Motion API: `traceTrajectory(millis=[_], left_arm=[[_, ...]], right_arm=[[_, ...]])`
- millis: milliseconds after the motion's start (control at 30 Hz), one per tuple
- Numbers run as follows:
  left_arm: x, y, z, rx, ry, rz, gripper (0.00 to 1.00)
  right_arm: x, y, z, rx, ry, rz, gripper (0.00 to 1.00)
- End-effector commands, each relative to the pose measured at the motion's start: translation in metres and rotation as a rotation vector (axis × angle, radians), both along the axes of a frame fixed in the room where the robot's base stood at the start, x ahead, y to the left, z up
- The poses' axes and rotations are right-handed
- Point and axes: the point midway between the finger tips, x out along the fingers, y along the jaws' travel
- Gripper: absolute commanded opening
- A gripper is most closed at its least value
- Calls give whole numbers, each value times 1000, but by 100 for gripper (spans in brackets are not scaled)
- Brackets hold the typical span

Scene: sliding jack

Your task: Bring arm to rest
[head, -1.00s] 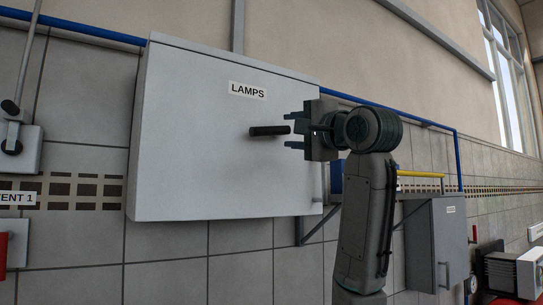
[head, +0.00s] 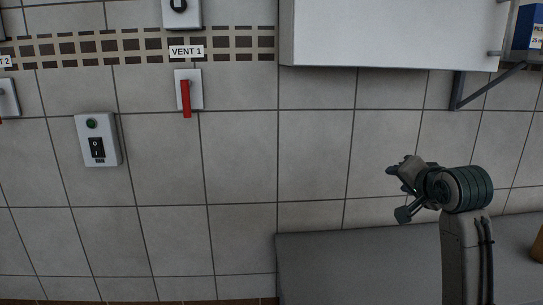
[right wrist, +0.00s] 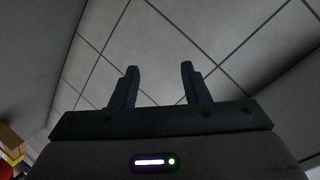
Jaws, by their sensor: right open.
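My right gripper (head: 398,191) is at the right of the head view, in front of the tiled wall and below the white cabinet (head: 390,35). It is open and empty. In the right wrist view its two fingers (right wrist: 157,85) stand apart with only tiles between them. My left gripper is in neither view.
A grey bench-like surface (head: 350,262) runs along the wall below my right gripper. A red lever labelled VENT 1 (head: 187,98) and a switch box (head: 97,140) are on the wall at the left. A bracket (head: 485,88) sits under the cabinet. The wall's middle is clear.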

Motion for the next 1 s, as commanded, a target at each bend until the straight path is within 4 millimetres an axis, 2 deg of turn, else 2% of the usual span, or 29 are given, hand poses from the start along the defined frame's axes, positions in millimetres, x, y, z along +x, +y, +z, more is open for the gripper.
traceTrajectory(millis=[33, 200, 367, 500, 567, 700, 800, 900, 1000], left_arm=[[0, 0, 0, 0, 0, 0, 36], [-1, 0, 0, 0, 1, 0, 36], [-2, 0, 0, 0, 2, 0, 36], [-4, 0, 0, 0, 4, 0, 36], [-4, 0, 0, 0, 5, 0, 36], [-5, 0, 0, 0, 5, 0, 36], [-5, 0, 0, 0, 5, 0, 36], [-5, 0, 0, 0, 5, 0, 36], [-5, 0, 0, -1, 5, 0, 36]], right_arm=[[-7, 3, -36, -37, 46, 12, 42], [-39, 10, -136, -174, 177, 62, 42], [-85, 15, -220, -294, 299, 128, 42], [-136, 19, -284, -393, 407, 196, 42], [-160, 21, -308, -434, 451, 228, 42], [-221, 24, -357, -521, 558, 310, 42], [-266, 25, -384, -578, 628, 373, 42], [-304, 26, -403, -622, 686, 428, 42], [-333, 27, -414, -655, 728, 473, 42]])
